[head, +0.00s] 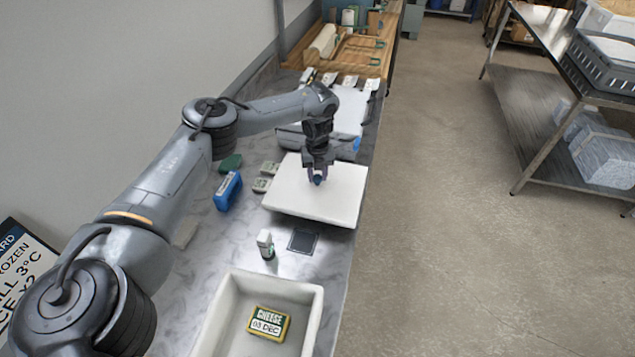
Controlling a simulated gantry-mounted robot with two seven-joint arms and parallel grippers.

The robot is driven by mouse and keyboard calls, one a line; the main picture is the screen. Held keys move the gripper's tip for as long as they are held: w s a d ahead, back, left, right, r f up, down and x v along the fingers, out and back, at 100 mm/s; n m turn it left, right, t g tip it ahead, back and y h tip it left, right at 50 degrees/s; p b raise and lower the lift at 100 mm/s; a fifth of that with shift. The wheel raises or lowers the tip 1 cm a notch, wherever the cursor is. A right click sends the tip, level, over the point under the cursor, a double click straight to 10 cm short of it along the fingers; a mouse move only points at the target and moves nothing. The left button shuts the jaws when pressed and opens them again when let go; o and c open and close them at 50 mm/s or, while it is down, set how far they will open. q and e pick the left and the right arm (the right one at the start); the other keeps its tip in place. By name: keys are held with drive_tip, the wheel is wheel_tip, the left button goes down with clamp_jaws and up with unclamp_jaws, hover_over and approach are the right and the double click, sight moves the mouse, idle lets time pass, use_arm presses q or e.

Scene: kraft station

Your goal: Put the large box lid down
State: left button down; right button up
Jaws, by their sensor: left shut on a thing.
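The large box lid (342,202) is a white, roughly square slab in the head view, at the middle of the counter. My left gripper (317,178) is above it, shut on the small dark blue knob at its top. The lid lies about level; I cannot tell whether its underside touches the counter. An open white box (313,318) stands nearer, at the bottom of the view. In it lies a green and yellow pack (268,323) labelled CHEESE 03 DEC. My right gripper is not in view.
On the grey counter (331,267) are a blue block-like item (227,191), a small white and green bottle (265,244) and a dark flat square (303,240). Grey-wrapped items lie behind the lid. The counter's right edge is close to the lid. A metal table (530,100) stands at right.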

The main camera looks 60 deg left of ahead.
sight(317, 177)
use_arm(q)
drive_tip(key=shift+f, duration=1.75)
drive_tip(key=shift+f, duration=0.2)
drive_tip(key=c, duration=0.8)
unclamp_jaws()
drive_tip(key=shift+o, duration=0.2)
drive_tip(key=shift+r, duration=0.1)
wheel_tip(317, 177, up, 11)
drive_tip(key=shift+r+p, duration=0.1)
drive_tip(key=shift+p, duration=0.65)
drive_tip(key=shift+r+p, duration=0.3)
drive_tip(key=shift+r, duration=0.25)
